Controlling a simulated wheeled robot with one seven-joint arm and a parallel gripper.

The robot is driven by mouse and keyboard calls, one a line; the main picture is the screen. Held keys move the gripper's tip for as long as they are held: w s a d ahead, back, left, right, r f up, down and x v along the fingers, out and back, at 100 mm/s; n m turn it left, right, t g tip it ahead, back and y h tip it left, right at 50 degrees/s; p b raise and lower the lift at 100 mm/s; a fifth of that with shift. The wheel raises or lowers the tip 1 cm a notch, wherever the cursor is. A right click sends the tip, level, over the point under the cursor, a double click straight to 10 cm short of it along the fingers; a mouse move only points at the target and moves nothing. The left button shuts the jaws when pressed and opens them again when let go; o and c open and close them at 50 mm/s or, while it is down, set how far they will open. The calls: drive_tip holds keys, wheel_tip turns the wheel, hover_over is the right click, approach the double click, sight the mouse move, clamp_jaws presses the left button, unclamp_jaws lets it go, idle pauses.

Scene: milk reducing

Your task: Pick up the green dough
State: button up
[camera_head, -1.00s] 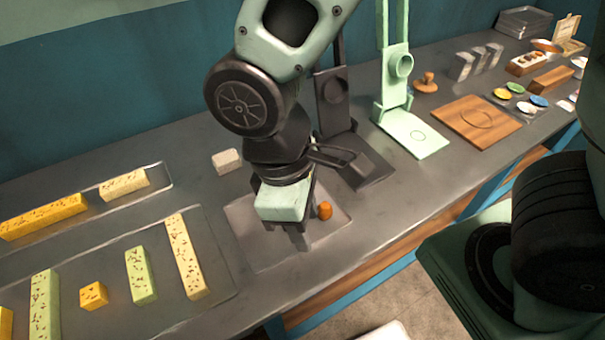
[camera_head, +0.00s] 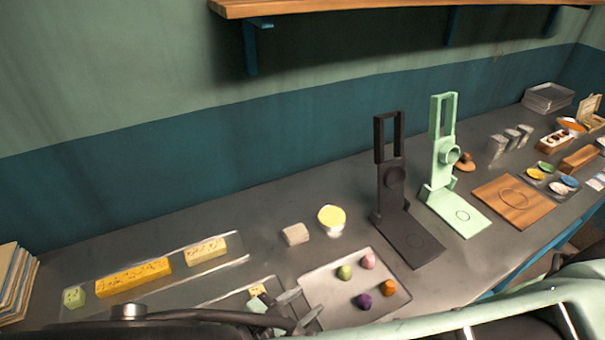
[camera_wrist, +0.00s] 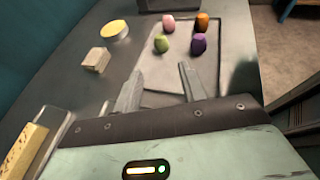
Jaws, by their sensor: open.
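The green dough (camera_head: 344,272) is a small ball on the clear tray (camera_head: 322,293), beside pink dough (camera_head: 367,261), purple dough (camera_head: 364,301) and orange dough (camera_head: 388,287). In the wrist view the green dough (camera_wrist: 162,43) lies ahead of my gripper (camera_wrist: 157,85), on the tray's left side. My gripper is open and empty, its two fingers apart and short of the dough. In the head view my gripper (camera_head: 296,308) shows at the tray's near left edge, partly cut off by the arm.
A pale block (camera_head: 296,234) and a yellow-topped round container (camera_head: 331,219) stand behind the tray. A black stand (camera_head: 391,190) and a mint stand (camera_head: 442,170) are to the right. A tray of yellow bars (camera_head: 134,278) lies left.

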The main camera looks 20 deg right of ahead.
drive_tip(key=b, duration=0.3)
approach(349, 269)
drive_tip(key=x, duration=0.3)
drive_tip(key=shift+r, duration=0.1)
drive_tip(key=b+x, duration=0.2)
drive_tip(key=x, duration=0.2)
drive_tip(key=shift+d+f, duration=0.1)
drive_tip(key=shift+f, duration=0.15)
drive_tip(key=shift+w+d+f, duration=0.1)
drive_tip(key=shift+w+d, duration=0.25)
drive_tip(key=shift+d, duration=0.05)
drive_tip(key=c, duration=0.7)
